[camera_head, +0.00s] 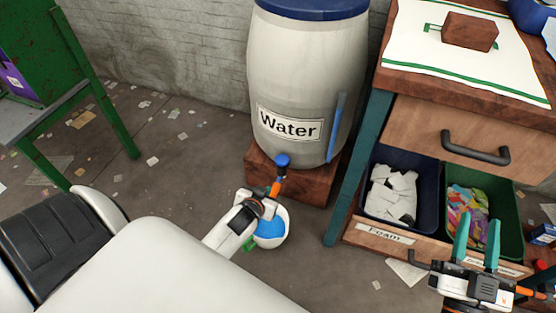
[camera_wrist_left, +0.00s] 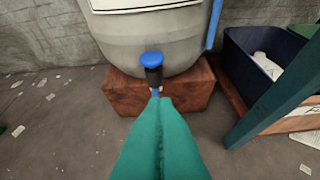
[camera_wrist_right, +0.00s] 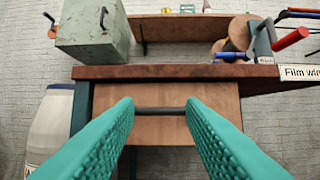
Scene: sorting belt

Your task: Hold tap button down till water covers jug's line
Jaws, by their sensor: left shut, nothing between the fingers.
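A pale barrel labelled Water (camera_head: 290,125) has a tap with a blue button (camera_head: 283,161) low on its front. In the left wrist view, the blue button (camera_wrist_left: 152,58) is just beyond my left gripper (camera_wrist_left: 158,97), whose teal fingers are shut with nothing between them. In the head view, my left gripper (camera_head: 266,200) is below the tap, its fingers mostly hidden. I cannot tell whether it touches the tap. A white round shape with a blue face (camera_head: 270,229) is beside it; I cannot tell if this is the jug. No line shows. My right gripper (camera_head: 478,225) is open and empty.
The barrel stands on a reddish-brown block (camera_head: 318,184). A workbench (camera_head: 440,118) with a drawer stands right, with a blue bin (camera_head: 428,185) and a green bin (camera_head: 512,215) below. A green frame (camera_head: 100,95) stands left. Open floor (camera_head: 190,130) lies between.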

